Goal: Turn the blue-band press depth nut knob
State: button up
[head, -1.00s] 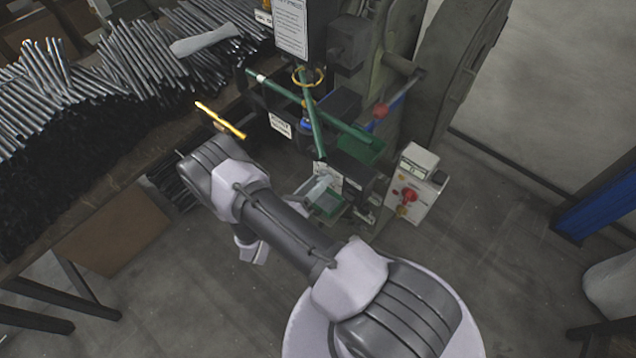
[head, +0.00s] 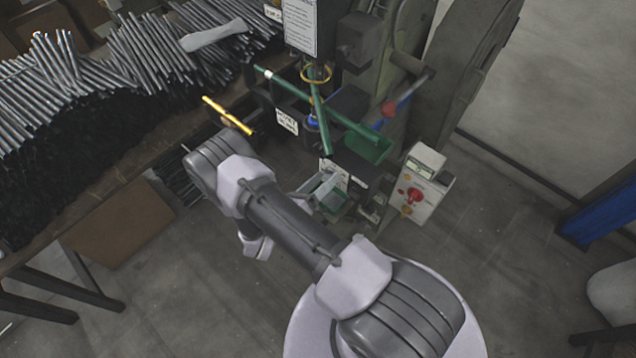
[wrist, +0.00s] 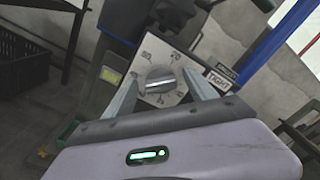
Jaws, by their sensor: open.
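A round grey knob (wrist: 159,84) with a raised bar sits on a pale dial plate (wrist: 176,60) with printed numbers in the wrist view. A label reading "TIGHT" (wrist: 219,82) is beside the plate. My gripper (wrist: 161,79) is open, with one finger on each side of the knob; I cannot tell whether either finger touches it. In the head view, a press (head: 349,45) with green bars and a small blue band (head: 312,123) stands beyond my arm. I cannot tell which press part carries the knob.
A white control box (head: 420,183) with a red button stands right of the press. A yellow rod (head: 228,116) sticks out at left. A bench with piled metal rods (head: 130,60) is at upper left. The floor (head: 500,260) at right is clear.

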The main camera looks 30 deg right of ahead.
jog(key=p+v, duration=0.2)
jog(key=v, duration=1.5)
jog(key=shift+a, duration=0.15)
